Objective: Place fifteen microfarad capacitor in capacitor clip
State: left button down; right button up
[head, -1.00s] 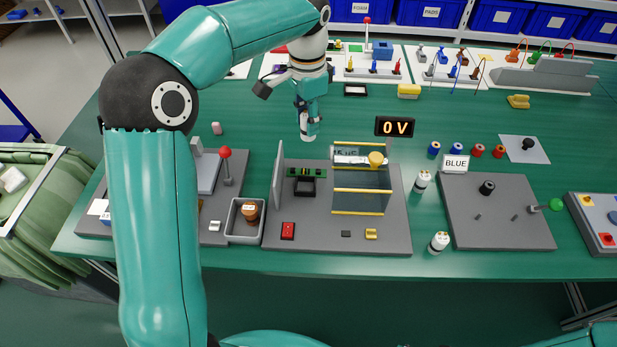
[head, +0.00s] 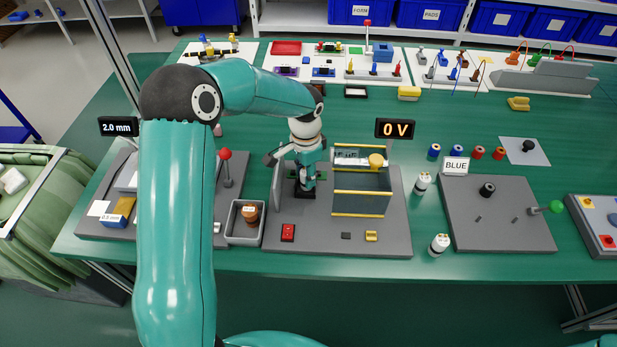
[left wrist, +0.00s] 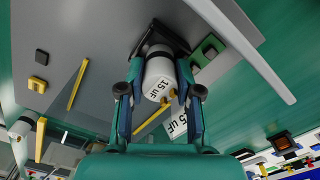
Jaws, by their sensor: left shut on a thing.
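The capacitor (left wrist: 159,78) is a white cylinder marked 15 µF. My left gripper (head: 305,182) is shut on it and points down over the grey board (head: 378,243). In the left wrist view the left gripper's fingers (left wrist: 155,100) grip the capacitor from both sides. The black capacitor clip (left wrist: 158,38) lies at the capacitor's far end, and it also shows below the gripper in the head view (head: 304,193). The two overlap in view; I cannot tell how deep the capacitor sits in it. My right gripper is not in view.
A grey upright panel (head: 277,188) stands just left of the clip. A clear-fronted box (head: 361,200) with yellow edges stands to its right. A tray (head: 241,236) with a brown part, a red switch (head: 288,232) and two white capacitors (head: 439,243) are nearby.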

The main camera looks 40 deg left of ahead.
pick_arm(q)
jog(key=shift+f, duration=0.7)
jog(key=c, duration=0.8)
grip_release()
notch_tip(320, 180, up, 12)
jog(key=shift+r, duration=0.1)
